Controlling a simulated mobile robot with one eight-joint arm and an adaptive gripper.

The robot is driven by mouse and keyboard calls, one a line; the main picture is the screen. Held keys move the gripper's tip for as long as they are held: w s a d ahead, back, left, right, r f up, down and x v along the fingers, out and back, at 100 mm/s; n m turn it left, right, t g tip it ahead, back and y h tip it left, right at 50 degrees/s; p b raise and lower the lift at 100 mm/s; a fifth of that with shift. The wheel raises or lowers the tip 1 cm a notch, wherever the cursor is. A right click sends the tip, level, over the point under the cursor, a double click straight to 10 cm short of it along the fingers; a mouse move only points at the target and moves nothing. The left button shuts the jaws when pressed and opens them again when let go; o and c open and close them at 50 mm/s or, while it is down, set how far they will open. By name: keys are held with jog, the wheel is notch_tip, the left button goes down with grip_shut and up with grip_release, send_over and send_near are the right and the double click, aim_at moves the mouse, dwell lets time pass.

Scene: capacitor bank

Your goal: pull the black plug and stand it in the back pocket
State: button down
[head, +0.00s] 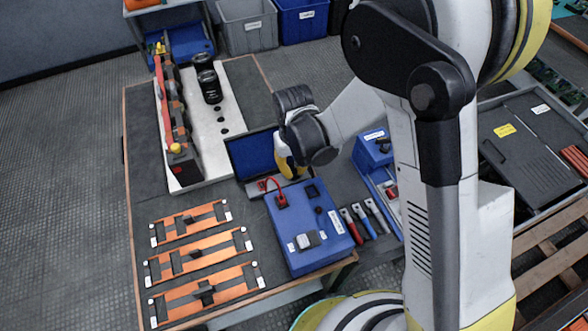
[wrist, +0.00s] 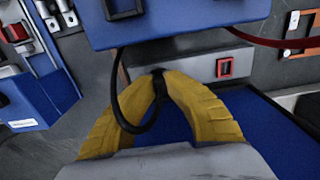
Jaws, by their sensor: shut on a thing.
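My gripper shows in the wrist view (wrist: 157,75) with its yellow fingers closed together on the small black plug (wrist: 158,84), which is mostly hidden between the fingertips. A black cable (wrist: 128,123) loops from the plug up toward the blue box (wrist: 185,22). Behind the fingertips is a grey strip (wrist: 196,67) with a red-rimmed pocket (wrist: 224,68). I cannot tell whether the plug touches the strip. In the head view my gripper (head: 291,176) is just behind the blue box (head: 318,255), its tips partly hidden. I cannot make out the back pocket.
A red cable (head: 274,181) runs from a red plug (head: 281,200) on the box. A blue-lined tray (head: 252,153) lies beside the gripper. Orange bars (head: 190,223) lie at the front left.

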jog(key=shift+r, duration=0.1)
jog(key=shift+r+p, duration=1.95)
jog(key=shift+r, duration=0.95)
jog(key=shift+r+p, duration=0.9)
jog(key=shift+r, duration=0.45)
jog(key=shift+f, duration=0.1)
jog(key=shift+s+d+b, duration=0.25)
jog(key=shift+s+d, duration=0.6)
jog(key=shift+s, duration=0.55)
jog(key=shift+s+d+b, duration=0.3)
jog(key=shift+s+d, duration=0.55)
jog(key=shift+s, duration=0.5)
jog(key=shift+s+d+b, duration=0.25)
jog(key=shift+s+d, duration=0.6)
jog(key=shift+s, duration=0.55)
